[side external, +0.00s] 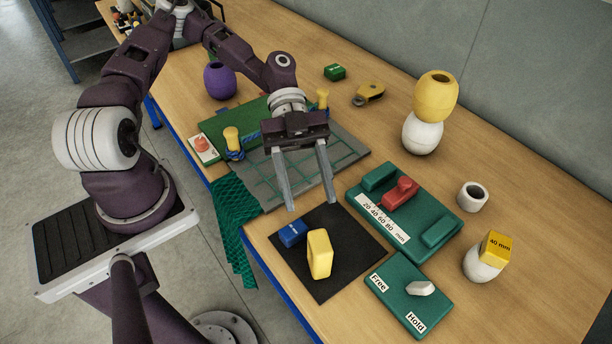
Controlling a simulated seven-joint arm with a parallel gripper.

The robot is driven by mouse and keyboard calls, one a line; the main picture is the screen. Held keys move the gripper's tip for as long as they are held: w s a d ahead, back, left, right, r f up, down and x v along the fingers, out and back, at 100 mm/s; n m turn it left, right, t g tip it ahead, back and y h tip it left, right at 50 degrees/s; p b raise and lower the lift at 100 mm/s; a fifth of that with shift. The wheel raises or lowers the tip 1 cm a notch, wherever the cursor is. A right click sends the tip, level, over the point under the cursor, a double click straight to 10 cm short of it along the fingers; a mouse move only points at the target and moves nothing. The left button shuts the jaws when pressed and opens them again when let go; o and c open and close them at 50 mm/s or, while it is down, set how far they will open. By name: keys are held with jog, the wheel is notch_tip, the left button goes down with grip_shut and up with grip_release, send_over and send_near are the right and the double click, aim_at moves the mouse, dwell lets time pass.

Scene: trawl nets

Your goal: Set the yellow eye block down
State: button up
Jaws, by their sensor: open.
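A plain yellow block (319,254) stands upright on the black mat (345,275), just right of a small blue block (292,233). I cannot tell from the markings which one is the eye block. My gripper (311,204) is open, with nothing between its two long fingers. It points down over the back edge of the mat and the near edge of the net board, apart from both yellow blocks.
A green gauge with a red slider (400,193) and a green "Free/Hold" plate (400,303) lie right of the mat. A yellow float (437,93) sits on a white one (422,133). A white ring (472,195) and green netting (234,220) over the table edge also show.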

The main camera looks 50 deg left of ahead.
jog(key=s+a+r+n+t+y, duration=0.1)
jog(key=s+a+n+y, duration=0.1)
jog(key=a+n+y, duration=0.35)
jog(key=s+a+r+n+y, duration=0.2)
jog(key=a+n+y, duration=0.2)
jog(key=y, duration=0.2)
jog(key=s+r+n+t, duration=0.2)
jog(key=r+n+t, duration=0.2)
jog(key=r+n, duration=0.2)
jog(key=s+r+n+t, duration=0.3)
jog(key=r+n+t, duration=0.2)
jog(key=r+n, duration=0.2)
jog(key=shift+a+r+t+y, duration=0.3)
jog(key=shift+r+y, duration=0.15)
jog(key=shift+r, duration=0.05)
